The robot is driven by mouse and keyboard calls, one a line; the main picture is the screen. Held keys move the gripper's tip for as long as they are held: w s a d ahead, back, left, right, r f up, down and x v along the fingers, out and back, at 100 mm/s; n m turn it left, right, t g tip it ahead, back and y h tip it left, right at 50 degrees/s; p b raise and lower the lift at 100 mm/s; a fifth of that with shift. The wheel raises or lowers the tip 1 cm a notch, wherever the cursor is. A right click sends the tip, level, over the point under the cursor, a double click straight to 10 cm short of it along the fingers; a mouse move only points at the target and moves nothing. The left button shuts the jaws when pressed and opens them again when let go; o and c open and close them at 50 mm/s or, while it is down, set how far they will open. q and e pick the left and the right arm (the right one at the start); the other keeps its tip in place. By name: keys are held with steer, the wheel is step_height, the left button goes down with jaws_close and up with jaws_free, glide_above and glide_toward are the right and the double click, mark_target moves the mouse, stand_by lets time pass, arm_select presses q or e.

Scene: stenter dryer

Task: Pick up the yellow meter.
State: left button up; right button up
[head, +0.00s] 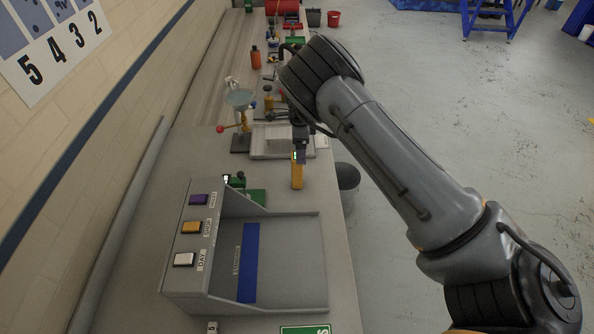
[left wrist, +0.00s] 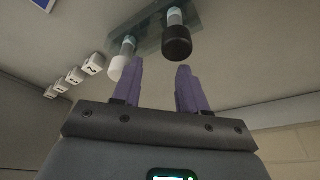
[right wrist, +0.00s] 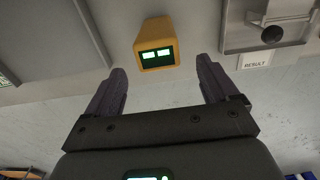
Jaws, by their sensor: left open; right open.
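The yellow meter (head: 297,175) stands near the right edge of the grey workbench in the head view. In the right wrist view, the meter (right wrist: 157,50) shows a dark panel with two lit green-white displays. My right gripper (head: 301,152) is just above or beside the meter. In the right wrist view my right gripper (right wrist: 161,78) is open and empty, with the meter ahead of its fingertips and between their lines. My left gripper (left wrist: 160,72) is open and empty in the left wrist view; it is out of the head view.
A grey tray console (head: 180,285) with purple, orange and white buttons stands at the front. A white-grey tray (head: 262,154) lies behind the meter. White-capped (left wrist: 118,67) and black-capped (left wrist: 176,48) tubes are near my left fingertips. A dark bin (head: 347,177) stands beside the bench.

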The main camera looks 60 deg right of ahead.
mark_target(297, 171)
steer(key=f, duration=0.3)
steer(key=shift+w+a+f+p, duration=0.15)
steer(key=shift+w+a+p, duration=0.15)
steer(key=shift+w+a, duration=0.05)
steer(key=shift+f, duration=0.75)
steer(key=c, duration=1.5)
steer(key=shift+r, duration=0.2)
